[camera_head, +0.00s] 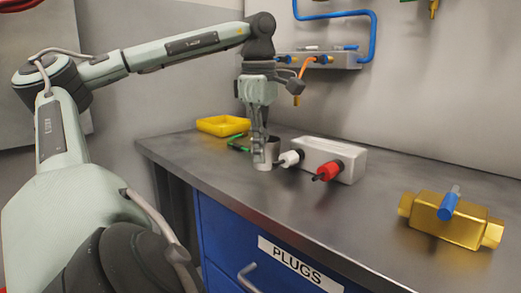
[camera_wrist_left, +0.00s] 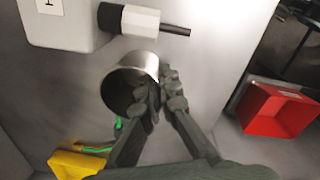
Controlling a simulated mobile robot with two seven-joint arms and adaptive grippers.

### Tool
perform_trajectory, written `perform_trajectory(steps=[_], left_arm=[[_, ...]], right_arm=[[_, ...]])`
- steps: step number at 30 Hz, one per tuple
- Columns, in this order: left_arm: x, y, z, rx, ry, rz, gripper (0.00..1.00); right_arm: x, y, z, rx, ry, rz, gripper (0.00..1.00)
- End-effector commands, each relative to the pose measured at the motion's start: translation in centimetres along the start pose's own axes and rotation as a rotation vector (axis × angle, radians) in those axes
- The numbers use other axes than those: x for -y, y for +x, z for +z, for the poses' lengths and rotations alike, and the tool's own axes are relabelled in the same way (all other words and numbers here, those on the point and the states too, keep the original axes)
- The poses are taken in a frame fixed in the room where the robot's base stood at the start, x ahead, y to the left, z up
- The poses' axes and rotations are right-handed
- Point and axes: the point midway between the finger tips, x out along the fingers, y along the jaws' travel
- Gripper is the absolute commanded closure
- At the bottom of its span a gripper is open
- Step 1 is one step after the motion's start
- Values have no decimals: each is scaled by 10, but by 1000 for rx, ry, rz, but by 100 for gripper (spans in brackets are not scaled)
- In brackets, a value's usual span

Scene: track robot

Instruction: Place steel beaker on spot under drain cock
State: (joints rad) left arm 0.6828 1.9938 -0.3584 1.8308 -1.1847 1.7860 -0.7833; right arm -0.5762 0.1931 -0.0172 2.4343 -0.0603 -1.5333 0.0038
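I cannot tell whether the beaker touches the bench. A small brass fitting (camera_head: 296,100) hangs below the wall unit; another brass fitting (camera_head: 433,8) is at the top right. My right gripper is out of view.
The white box (camera_head: 335,158) with white (camera_head: 290,158) and red (camera_head: 328,171) plugs stands close right of the beaker. A yellow tray (camera_head: 223,125) lies behind left. A brass valve (camera_head: 462,228) with a blue handle lies at right. Bench (camera_head: 385,215) between is clear.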

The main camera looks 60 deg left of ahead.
Motion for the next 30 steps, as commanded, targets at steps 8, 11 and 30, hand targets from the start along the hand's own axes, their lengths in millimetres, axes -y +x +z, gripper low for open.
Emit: perform_trajectory(steps=[8,11,30], left_arm=[[0,1,0,0,0,0,75],[0,1,0,0,0,-1,74],[-1,-65,0,-1,-1,0,74]], right_arm=[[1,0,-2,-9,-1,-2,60],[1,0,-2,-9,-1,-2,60],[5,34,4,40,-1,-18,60]])
